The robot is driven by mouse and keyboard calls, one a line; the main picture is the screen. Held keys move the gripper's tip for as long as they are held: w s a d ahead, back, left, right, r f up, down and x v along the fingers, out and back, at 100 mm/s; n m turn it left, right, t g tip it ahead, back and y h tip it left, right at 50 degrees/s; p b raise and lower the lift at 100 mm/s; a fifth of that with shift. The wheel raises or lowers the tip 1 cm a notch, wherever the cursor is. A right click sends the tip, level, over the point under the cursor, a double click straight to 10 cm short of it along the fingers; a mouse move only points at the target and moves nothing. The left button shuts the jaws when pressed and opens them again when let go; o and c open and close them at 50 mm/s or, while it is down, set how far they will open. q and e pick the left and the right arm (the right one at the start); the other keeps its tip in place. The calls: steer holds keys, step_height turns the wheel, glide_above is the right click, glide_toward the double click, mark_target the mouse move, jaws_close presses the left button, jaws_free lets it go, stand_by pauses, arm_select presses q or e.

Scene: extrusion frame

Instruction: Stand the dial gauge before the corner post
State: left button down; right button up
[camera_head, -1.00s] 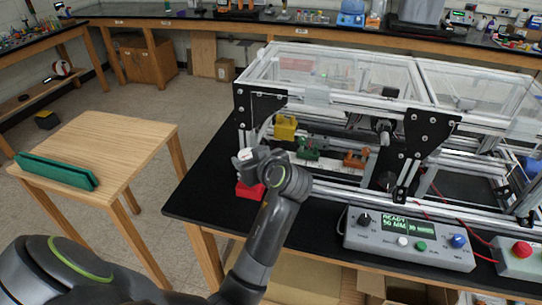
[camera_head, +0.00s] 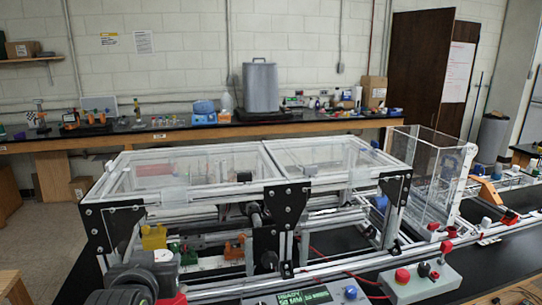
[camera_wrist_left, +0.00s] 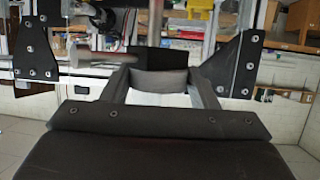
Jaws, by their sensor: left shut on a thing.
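My left gripper (camera_head: 160,262) is low at the left, by the front left corner of the extrusion frame. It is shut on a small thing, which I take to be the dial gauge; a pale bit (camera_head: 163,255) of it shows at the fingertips. In the left wrist view a dark grey rounded body (camera_wrist_left: 160,80) sits between the two fingers; its dial face is not visible. The corner post carries a black bracket plate (camera_head: 112,226), just behind and left of the gripper. My right gripper is not in view.
A red block (camera_head: 176,299) is partly hidden by my arm. Yellow (camera_head: 153,237), green (camera_head: 185,254) and orange (camera_head: 235,248) parts sit inside the frame. The control box (camera_head: 305,295) stands at the front. A box with a red button (camera_head: 402,276) is to the right.

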arm_select(q)
steer(key=shift+s+d+r+m+h, duration=0.3)
steer(key=shift+d+r+m+h, duration=0.1)
steer(key=shift+d+h, duration=0.1)
steer(key=shift+s+d+r+m+h, duration=0.3)
steer(key=shift+d+m+h, duration=0.1)
steer(key=shift+d, duration=0.1)
